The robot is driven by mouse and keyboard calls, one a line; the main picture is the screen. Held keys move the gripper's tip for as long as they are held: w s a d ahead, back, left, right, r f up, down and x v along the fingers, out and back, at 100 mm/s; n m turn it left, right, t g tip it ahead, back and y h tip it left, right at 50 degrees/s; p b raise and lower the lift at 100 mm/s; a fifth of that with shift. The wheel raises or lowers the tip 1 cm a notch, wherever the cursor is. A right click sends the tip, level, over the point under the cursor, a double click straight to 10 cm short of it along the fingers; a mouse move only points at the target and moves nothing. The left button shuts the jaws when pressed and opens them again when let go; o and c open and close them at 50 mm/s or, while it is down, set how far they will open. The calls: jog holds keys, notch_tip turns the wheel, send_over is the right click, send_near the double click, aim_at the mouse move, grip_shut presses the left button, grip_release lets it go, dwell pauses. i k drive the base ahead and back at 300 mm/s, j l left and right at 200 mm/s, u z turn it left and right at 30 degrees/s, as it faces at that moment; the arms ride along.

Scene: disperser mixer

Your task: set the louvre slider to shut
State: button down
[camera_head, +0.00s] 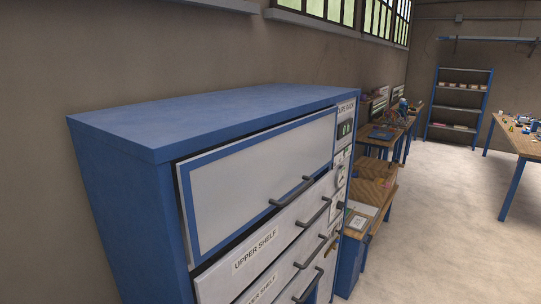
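A blue cabinet (125,190) with pale drawer fronts stands close in front, at the left and centre. A narrow pale control strip (344,152) runs down the right of its front, with a dark display (345,130) near the top. Small knobs or fittings (340,178) show below the display. They are too small and steeply angled to tell which, if any, is the louvre slider, or its setting. My gripper is not in view.
The cabinet's top door (255,165) stands slightly proud of the frame. Dark bar handles (291,192) stick out from the fronts. Wooden benches (378,172) line the wall beyond. A shelf rack (460,104) stands far back. Pale floor (445,225) is open to the right.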

aim_at(336, 230)
jog(key=i+l+u, duration=0.15)
jog(key=i+l, duration=0.3)
jog(key=i+l+u, duration=0.1)
jog(key=i+l, duration=0.25)
jog(key=l, duration=0.2)
jog(key=i+l+u, duration=0.15)
jog(key=i+l, duration=0.25)
jog(key=l, duration=0.2)
jog(key=i+l+u, duration=0.15)
jog(key=i+l, duration=0.4)
jog(key=i+j, duration=0.2)
jog(key=i, duration=0.05)
